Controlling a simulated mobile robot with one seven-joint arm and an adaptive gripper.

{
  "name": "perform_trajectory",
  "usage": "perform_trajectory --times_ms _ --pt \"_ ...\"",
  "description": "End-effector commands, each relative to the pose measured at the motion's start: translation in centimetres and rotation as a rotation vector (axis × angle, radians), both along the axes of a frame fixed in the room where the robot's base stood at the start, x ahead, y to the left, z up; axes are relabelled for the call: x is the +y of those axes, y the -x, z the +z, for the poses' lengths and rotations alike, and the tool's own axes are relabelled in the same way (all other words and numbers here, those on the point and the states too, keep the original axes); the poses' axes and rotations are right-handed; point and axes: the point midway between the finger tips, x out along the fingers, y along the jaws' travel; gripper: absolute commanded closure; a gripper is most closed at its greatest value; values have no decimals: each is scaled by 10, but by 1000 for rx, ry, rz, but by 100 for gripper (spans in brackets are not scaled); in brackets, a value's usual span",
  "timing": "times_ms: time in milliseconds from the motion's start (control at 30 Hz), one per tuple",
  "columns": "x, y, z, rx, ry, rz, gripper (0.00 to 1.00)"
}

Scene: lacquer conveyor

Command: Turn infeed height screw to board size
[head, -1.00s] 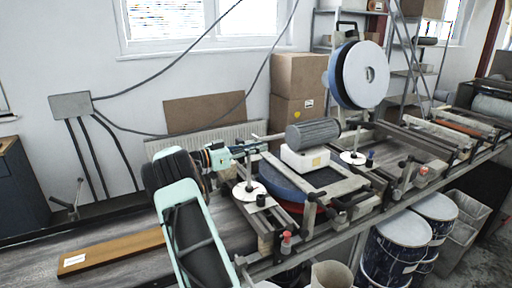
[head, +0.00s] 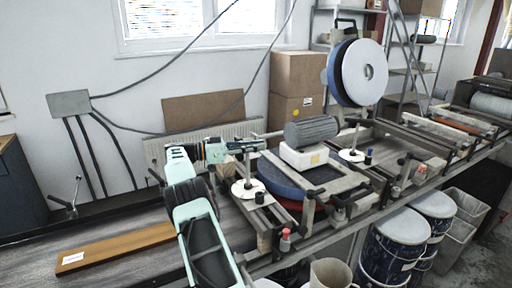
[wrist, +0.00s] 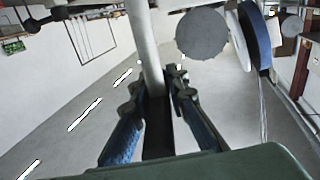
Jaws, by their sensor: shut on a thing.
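The infeed height screw (head: 247,170) appears as a slim upright post rising from a white disc (head: 246,189), at the left end of the machine. My gripper (head: 250,146) is level with the top of this post and reaches it from the left. In the wrist view my gripper (wrist: 158,88) has its blue-padded fingers on both sides of a pale grey rod (wrist: 146,45), shut on it. The exact contact is partly hidden. A brown board (head: 115,248) with a white label lies flat on the conveyor (head: 30,262) at the lower left.
A grey motor (head: 312,131) on a white block stands just right of my gripper. A second disc and post (head: 351,155) stand farther right, below a large round wheel (head: 362,73). Dark blue drums (head: 390,243) stand below the front edge.

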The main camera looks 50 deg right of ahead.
Motion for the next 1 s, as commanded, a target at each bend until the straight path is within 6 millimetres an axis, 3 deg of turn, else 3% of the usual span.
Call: perform_trajectory --times_ms 633,667,800,1000 --pt "0 1 2 0 4 -16 100" --pt "0 1 2 0 4 -16 82" --pt "0 1 1 1 3 -15 68" --pt "0 1 1 0 2 -14 68"
